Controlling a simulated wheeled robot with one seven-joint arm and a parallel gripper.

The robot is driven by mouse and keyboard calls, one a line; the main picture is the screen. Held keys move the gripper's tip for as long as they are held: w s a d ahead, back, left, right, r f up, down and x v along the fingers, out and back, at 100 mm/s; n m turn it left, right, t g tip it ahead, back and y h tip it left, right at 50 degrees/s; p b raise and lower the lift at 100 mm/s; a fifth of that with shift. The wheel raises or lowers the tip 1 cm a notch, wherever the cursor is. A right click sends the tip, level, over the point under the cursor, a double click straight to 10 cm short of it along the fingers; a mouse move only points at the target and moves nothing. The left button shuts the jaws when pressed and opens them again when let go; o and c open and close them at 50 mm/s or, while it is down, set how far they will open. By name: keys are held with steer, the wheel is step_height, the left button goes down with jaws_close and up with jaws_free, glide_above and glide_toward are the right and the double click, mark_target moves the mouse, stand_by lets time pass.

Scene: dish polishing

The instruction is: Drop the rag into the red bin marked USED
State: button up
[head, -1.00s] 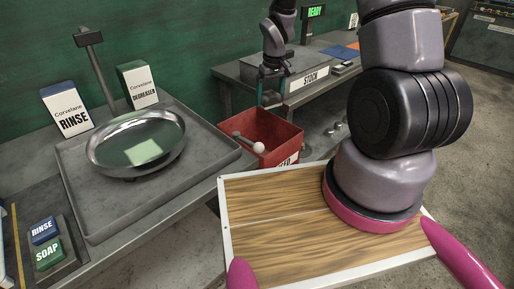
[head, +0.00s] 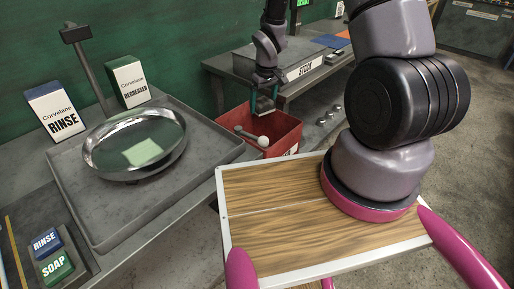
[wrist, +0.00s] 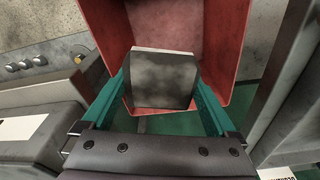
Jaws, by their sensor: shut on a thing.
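The red bin (head: 288,138) stands on the floor side of the sink bench, in front of the stock bench. Its label is mostly hidden by my tray. My gripper (head: 264,107) is over the bin's opening in the head view. In the wrist view my gripper (wrist: 163,92) has teal fingers on both sides of a dark grey, smudged rag (wrist: 160,82) with a pale far edge. The gripper is shut on the rag. The red bin (wrist: 215,30) shows behind and below it.
A grey rod with a white ball end (head: 263,141) shows at the bin. A metal dish (head: 135,145) with a pale green patch sits on the grey tray (head: 85,205) at left. Rinse (head: 55,110) and degreaser (head: 128,82) boxes stand behind it. The stock bench (head: 235,63) is beyond the bin.

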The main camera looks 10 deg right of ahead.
steer(key=o, duration=1.2)
steer(key=shift+o, duration=0.2)
steer(key=r, duration=0.7)
steer(key=s+r, duration=0.1)
steer(key=r, duration=0.2)
steer(key=shift+s+d+r, duration=0.1)
steer(key=shift+d+r, duration=0.15)
steer(key=shift+r, duration=0.1)
